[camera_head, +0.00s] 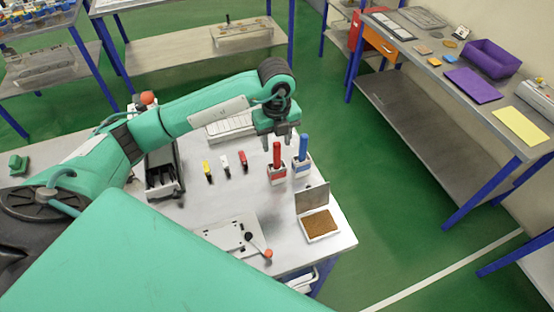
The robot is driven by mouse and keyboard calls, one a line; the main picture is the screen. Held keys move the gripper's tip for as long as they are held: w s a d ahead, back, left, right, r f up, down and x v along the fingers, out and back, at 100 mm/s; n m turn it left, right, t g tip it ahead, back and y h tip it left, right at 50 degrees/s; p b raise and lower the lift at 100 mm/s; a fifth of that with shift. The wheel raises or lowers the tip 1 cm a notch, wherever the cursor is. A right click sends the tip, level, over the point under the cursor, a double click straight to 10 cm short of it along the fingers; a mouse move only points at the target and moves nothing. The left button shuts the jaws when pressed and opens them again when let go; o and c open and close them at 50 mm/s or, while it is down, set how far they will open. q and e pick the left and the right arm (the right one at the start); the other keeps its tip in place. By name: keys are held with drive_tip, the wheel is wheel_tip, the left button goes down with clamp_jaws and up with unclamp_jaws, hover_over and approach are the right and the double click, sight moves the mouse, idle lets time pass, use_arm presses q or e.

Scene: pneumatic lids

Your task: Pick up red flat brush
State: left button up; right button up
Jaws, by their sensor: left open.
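A red-handled brush (277,152) stands upright in a small red-and-white holder (277,175) on the grey table (195,214). Its bristle end is hidden in the holder. A blue-handled brush (303,147) stands just to its right in a blue-and-white holder (302,169). My left gripper (277,142) is open and points down, with its fingers by the top of the red handle. I cannot tell whether the fingers are around the handle or behind it. My right gripper is not in view.
Small yellow (207,170), white (225,164) and red (243,160) items stand left of the brushes. A brown-filled tray with raised lid (312,197) is at the right edge. A dark box (162,175) and a device with a lever (236,236) flank the clear table middle.

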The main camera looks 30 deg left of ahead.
sight(277, 162)
use_arm(q)
wheel_tip(277, 162, down, 3)
drive_tip(key=shift+w+f+p, duration=0.1)
drive_tip(key=shift+p, duration=0.85)
drive_tip(key=shift+f, duration=0.5)
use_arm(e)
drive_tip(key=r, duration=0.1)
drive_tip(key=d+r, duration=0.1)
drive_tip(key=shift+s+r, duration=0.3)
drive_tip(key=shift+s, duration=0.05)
use_arm(q)
clamp_jaws()
drive_tip(key=shift+r, duration=0.1)
